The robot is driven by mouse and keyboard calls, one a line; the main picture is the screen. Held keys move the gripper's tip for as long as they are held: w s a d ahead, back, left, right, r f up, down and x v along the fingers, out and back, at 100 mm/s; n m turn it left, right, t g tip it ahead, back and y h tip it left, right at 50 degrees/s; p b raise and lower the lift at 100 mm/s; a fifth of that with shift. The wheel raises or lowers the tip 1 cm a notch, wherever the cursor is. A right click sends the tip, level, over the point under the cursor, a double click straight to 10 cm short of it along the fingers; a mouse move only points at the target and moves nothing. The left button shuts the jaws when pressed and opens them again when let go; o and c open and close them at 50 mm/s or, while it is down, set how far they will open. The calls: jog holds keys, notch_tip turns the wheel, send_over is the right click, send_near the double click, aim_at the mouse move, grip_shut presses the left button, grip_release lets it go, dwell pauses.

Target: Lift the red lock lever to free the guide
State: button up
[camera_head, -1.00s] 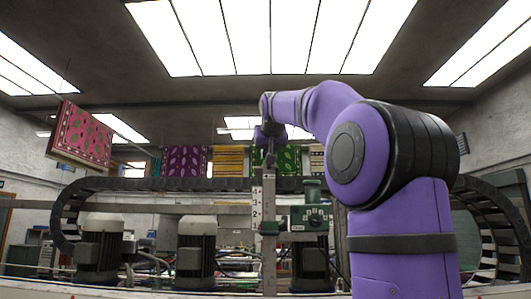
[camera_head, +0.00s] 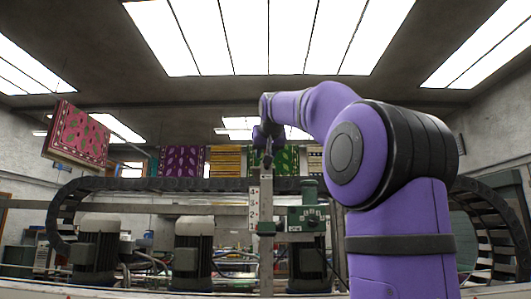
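My gripper (camera_head: 267,160) is small in the head view, pointing down at the top of an upright scale post (camera_head: 254,208) with printed numbers. A green guide block (camera_head: 305,218) with a knob sits beside the post on its right, with a grey-green arm reaching across the post. I cannot make out a red lock lever in this view; it may be hidden or too small. The fingers are too small and dark to tell whether they are open or shut, or whether they touch the post.
Several grey motors (camera_head: 193,255) stand in a row below a dark cable chain (camera_head: 170,185) that arches across the machine. My purple arm covers the right side of the view.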

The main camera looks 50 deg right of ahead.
jog(key=v, duration=1.1)
jog(key=shift+w+f, duration=0.1)
jog(key=s+a+f+n+g+y, duration=0.15)
jog(key=a+f, duration=0.25)
jog(key=f, duration=0.4)
jog(key=a+f+n+y, duration=0.1)
jog(key=a+f+y, duration=0.1)
jog(key=a+f, duration=0.45)
jog(key=s+a+f+n+g+y, duration=0.1)
jog(key=a+f+n+y, duration=0.1)
jog(key=f, duration=0.8)
jog(key=s+a+f+g+y, duration=0.1)
jog(key=s+a+f, duration=0.2)
jog(key=f, duration=0.5)
jog(key=s+a+f+n+g, duration=0.1)
jog(key=s+a+f, duration=0.3)
jog(key=f, duration=0.5)
jog(key=s+a+f+n+g+y, duration=0.1)
jog(key=s+a+f, duration=0.2)
jog(key=f, duration=0.6)
jog(key=shift+s+a+y, duration=0.25)
jog(key=shift+s+y, duration=0.1)
jog(key=shift+s, duration=0.45)
